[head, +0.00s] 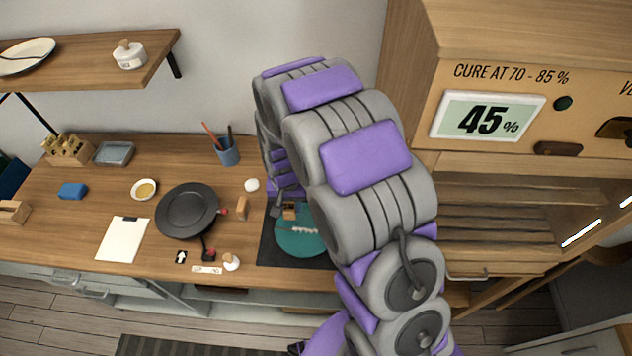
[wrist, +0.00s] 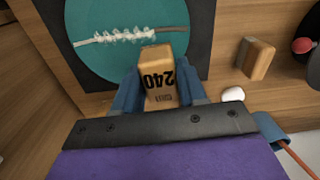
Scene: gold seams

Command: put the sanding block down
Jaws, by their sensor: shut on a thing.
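My gripper (wrist: 160,88) is shut on a tan sanding block (wrist: 161,92) marked "240", with one blue finger on each side. In the head view the block (head: 290,211) shows beside the end of my arm, at the back left of the teal plate (head: 296,240). In the wrist view the block overlaps the near edge of the plate (wrist: 105,60), which has a pale, rough seam. I cannot tell whether the block touches the plate or hangs above it. The plate lies on a dark mat (head: 268,249).
A second wooden block (head: 242,208) stands left of the mat, with a small white lump (head: 252,184) behind it. A black round pan-like turntable (head: 187,211) is further left. A blue cup (head: 227,152) holds tools at the back. Bare wood shows between these things.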

